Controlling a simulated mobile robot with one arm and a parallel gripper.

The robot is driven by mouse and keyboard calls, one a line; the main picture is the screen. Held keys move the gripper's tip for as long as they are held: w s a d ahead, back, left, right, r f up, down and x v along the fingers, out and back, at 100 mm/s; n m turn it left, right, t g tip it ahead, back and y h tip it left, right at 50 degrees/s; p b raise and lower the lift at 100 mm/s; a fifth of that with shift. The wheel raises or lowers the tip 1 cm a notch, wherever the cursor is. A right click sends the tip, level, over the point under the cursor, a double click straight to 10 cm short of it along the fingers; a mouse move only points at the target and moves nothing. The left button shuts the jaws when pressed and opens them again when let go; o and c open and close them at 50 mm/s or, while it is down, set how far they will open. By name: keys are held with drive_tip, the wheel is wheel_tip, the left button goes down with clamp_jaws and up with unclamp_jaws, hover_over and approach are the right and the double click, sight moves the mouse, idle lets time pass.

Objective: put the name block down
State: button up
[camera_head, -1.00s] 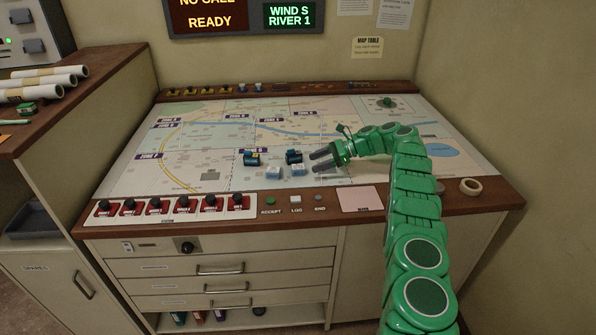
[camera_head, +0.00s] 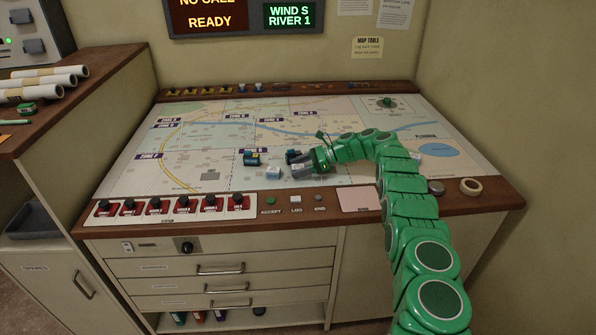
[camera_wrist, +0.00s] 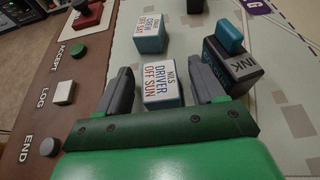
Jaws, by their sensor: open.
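A name block (camera_wrist: 161,88) lettered "NILS DRIVER OFF SUN" sits on the map between the two fingers of my gripper (camera_wrist: 160,70) in the wrist view. It is white on top with blue sides. The jaws are open, one finger on each side of the block; contact cannot be told. In the head view my gripper (camera_head: 295,167) is low over the front middle of the map and mostly hides this block. A second block (camera_wrist: 150,33), lettered "CREW OFF SAT", stands just beyond the fingertips; it also shows in the head view (camera_head: 273,173).
A dark ink stamp (camera_wrist: 232,60) with a blue top stands close beside the right finger. Another dark teal item (camera_head: 251,158) lies farther left on the map. Accept, log and end buttons (camera_head: 295,198) line the front edge. A tape roll (camera_head: 470,186) lies at right.

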drive_tip(key=shift+a+f, duration=0.1)
drive_tip(key=shift+a, duration=0.05)
drive_tip(key=c, duration=1.1)
